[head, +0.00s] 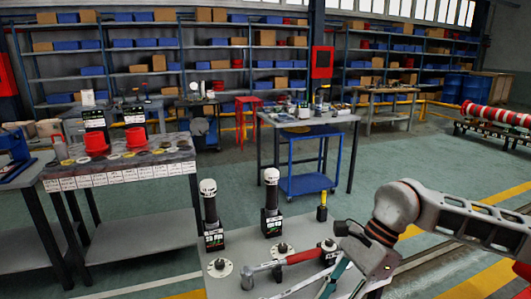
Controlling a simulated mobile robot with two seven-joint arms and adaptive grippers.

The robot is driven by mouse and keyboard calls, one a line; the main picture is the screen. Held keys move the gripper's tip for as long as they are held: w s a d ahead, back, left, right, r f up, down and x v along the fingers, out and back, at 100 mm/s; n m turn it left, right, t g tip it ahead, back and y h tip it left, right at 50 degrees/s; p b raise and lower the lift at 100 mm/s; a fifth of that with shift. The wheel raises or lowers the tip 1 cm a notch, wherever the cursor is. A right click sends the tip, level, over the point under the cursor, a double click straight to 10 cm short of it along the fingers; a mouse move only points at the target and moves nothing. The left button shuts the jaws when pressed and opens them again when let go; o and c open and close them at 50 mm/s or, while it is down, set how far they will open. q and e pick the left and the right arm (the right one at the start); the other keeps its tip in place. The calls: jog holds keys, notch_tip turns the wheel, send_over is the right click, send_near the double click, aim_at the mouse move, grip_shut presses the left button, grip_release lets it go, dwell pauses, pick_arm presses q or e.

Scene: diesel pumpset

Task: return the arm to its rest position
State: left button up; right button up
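My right arm (460,218) comes in from the right edge and reaches over the right part of a small grey bench (212,268). Its wrist bends down towards the bench, and my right gripper (350,238) is low over it, close to a hammer with a red handle (300,256). The fingers are small and dark here, so I cannot tell whether they are open or shut, or touching anything. My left arm and gripper are out of view.
On the bench stand two dark cylinders with white tops (209,205) (271,195) and a yellow-topped tool (322,207). Flanged discs and a teal-handled tool (336,277) lie near my gripper. A parts table (120,165) stands left. Green floor behind my arm is clear.

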jog(key=s+a+r+m+y, duration=0.3)
jog(key=a+m+y, duration=0.25)
jog(key=a, duration=0.45)
jog(key=s+a+r+m+y, duration=0.2)
jog(key=s+a+m+y, duration=0.25)
jog(key=a+y, duration=0.4)
jog(key=w+d+f+m+t+h, duration=0.15)
jog(key=w+m+t, duration=0.25)
jog(key=m+t, duration=0.45)
jog(key=w+d+f+m+t+h, duration=0.1)
jog(key=w+d+f+m+t, duration=0.15)
jog(key=w+m+t, duration=0.65)
jog(key=s+d+f+m+h, duration=0.4)
jog(key=d+f+m+h, duration=0.45)
jog(key=f+m, duration=0.5)
jog(key=s+d+f+m+g+h, duration=0.2)
jog(key=s+d+f+m, duration=0.4)
jog(key=f, duration=0.3)
jog(key=s+d+f+m+g+h, duration=0.2)
jog(key=s+d+f+m+h, duration=0.2)
jog(key=s+f, duration=0.5)
jog(key=d+f+m, duration=0.1)
jog(key=d+m, duration=0.1)
jog(key=shift+d+g, duration=0.3)
jog(key=shift+g, duration=0.05)
